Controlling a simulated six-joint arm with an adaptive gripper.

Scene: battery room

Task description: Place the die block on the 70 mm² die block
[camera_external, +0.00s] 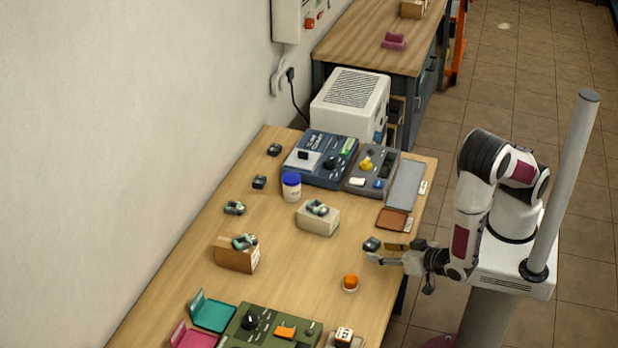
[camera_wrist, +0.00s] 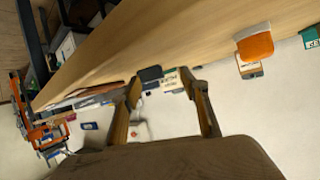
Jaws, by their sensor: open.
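My gripper (camera_external: 385,251) is at the right edge of the wooden table, low over the top, with its fingers pointing left. In the wrist view its two fingers (camera_wrist: 166,88) are spread apart with nothing clamped between them. A small dark block (camera_external: 372,243) is by the fingertips; a dark block also shows just beyond the fingers in the wrist view (camera_wrist: 150,73). I cannot tell whether a finger touches it. Two more dark blocks stand at the back left, one farther (camera_external: 274,149) and one nearer (camera_external: 259,182). No 70 mm² marking is readable on any block.
Grey-green pieces sit on a beige box (camera_external: 318,221), on a brown box (camera_external: 236,257) and on the table (camera_external: 235,208). A blue-lidded jar (camera_external: 291,187), a blue device (camera_external: 322,160) and an orange-topped item (camera_external: 350,283) stand around.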

